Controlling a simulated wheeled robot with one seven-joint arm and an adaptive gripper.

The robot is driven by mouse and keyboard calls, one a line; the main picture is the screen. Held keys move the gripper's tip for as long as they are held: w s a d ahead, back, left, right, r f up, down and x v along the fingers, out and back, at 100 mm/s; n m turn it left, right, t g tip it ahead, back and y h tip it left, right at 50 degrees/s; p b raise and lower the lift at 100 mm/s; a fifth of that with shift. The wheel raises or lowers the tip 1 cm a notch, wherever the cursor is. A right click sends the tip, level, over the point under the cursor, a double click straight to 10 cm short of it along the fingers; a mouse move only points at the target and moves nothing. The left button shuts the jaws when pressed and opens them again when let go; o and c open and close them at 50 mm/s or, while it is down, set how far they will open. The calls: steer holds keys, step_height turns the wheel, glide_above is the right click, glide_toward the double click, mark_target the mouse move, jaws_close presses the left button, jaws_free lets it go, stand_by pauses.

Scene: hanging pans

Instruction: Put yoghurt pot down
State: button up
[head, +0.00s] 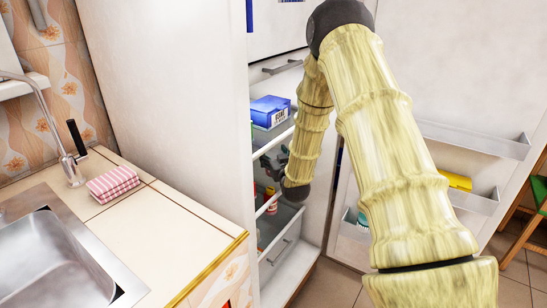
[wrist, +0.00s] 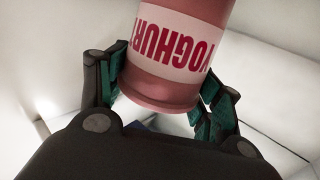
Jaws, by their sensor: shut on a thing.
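The yoghurt pot (wrist: 178,50) is pink-red with a pale band reading YOGHURT, upside down in the wrist picture. My gripper (wrist: 160,92) is shut on it, one finger on each side near the end closest to the camera. In the head view my gripper (head: 271,163) is inside the open fridge, at shelf height, partly hidden by the fridge's side wall. I cannot make out the pot there. In the wrist view, pale surfaces lie around the pot; whether it touches a shelf cannot be told.
A blue box (head: 270,111) stands on the shelf above my gripper. A small red item (head: 271,197) is below it, above a drawer (head: 283,240). The open fridge door, with door racks (head: 470,140), is to the right.

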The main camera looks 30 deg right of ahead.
steer(key=shift+f, duration=0.15)
steer(key=o, duration=1.2)
steer(key=v, duration=1.2)
steer(key=shift+p, duration=0.35)
